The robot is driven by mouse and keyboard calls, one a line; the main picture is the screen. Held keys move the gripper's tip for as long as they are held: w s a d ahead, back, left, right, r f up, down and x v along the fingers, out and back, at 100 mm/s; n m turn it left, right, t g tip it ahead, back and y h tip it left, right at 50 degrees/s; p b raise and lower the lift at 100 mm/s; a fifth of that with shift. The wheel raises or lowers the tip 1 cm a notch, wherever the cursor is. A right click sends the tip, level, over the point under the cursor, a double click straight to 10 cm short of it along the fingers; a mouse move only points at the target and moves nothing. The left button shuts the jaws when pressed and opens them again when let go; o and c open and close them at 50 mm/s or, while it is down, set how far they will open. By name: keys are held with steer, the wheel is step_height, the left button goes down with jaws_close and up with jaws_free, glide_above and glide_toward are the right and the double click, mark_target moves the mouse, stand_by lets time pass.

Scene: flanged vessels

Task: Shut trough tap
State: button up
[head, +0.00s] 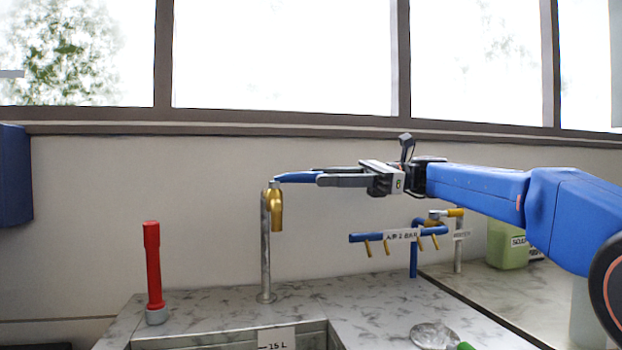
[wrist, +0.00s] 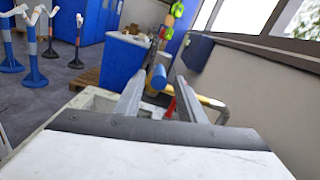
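The trough tap (head: 276,212) has a grey metal post, a brass spout turned downward and a blue lever (head: 296,177) on top, which reaches right, roughly level. My gripper (head: 322,178) is at the lever's right end, at its height. In the wrist view the round blue lever end (wrist: 158,77) lies between the two fingers of my gripper (wrist: 158,92), with a gap visible on each side, so the fingers look open. Part of the brass and grey tap (wrist: 211,102) shows behind the right finger. Whether water runs cannot be told.
The trough (head: 235,340), labelled 15 L, is below the tap. A red post (head: 153,270) stands left. A blue air pipe (head: 413,262) with brass nozzles and a yellow-handled tap (head: 457,240) stand right, under my arm. A glass dish (head: 432,336) lies at the front right. The wall is behind.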

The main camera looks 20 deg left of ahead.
steer(key=v, duration=1.2)
steer(key=shift+w+d, duration=0.25)
steer(key=shift+d, duration=0.1)
